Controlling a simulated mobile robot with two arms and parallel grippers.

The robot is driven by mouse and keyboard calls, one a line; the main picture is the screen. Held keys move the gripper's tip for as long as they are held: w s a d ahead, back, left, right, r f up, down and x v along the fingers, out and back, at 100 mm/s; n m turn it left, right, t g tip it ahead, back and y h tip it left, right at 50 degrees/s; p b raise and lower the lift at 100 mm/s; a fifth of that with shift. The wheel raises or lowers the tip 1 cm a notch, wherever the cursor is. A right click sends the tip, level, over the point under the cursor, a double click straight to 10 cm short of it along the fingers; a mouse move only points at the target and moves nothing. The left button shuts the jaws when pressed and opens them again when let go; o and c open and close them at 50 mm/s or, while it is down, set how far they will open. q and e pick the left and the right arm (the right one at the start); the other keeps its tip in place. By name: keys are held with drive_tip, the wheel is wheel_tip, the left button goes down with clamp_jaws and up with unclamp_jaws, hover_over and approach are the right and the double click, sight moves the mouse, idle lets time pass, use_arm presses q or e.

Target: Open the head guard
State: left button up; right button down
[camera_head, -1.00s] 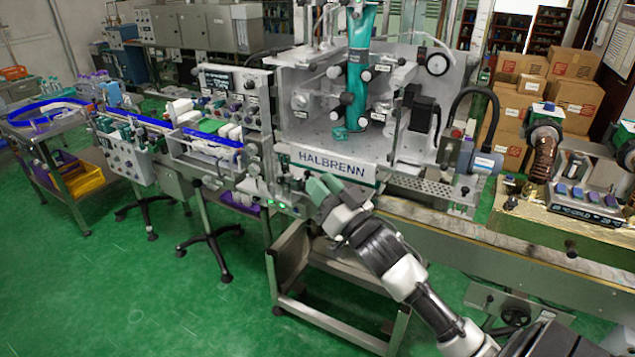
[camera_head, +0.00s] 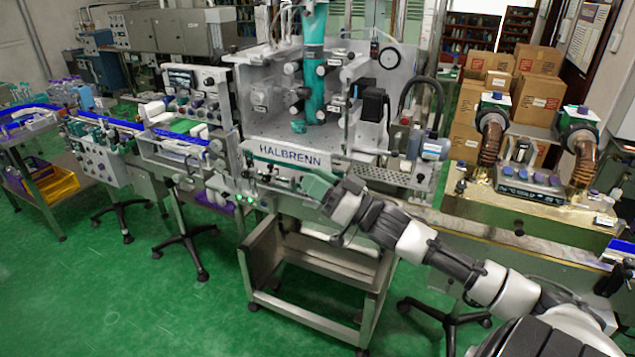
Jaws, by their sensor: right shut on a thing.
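The sleeve applicator carries a clear head guard (camera_head: 352,120) around its teal column (camera_head: 313,75). The HALBRENN label strip (camera_head: 291,156) runs along the lower front, and the guard looks closed. My right gripper (camera_head: 318,186) has green fingers and comes in from the lower right. It is shut at the lower front edge, just below the right end of the label strip. The part between its fingers is hidden by the fingers, but it appears to belong to the guard. My left gripper is not in view.
A steel cart (camera_head: 310,288) stands below the machine front. A conveyor with blue rails (camera_head: 110,124) runs off to the left. A brass-coloured unit with copper hoses (camera_head: 530,212) stands at the right, with cardboard boxes (camera_head: 540,92) behind. The green floor at the front left is clear.

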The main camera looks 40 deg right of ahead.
drive_tip(key=c, duration=0.9)
unclamp_jaws()
drive_tip(key=shift+w, duration=0.1)
drive_tip(key=shift+b+v, duration=1.7)
drive_tip(key=shift+v, duration=3.75)
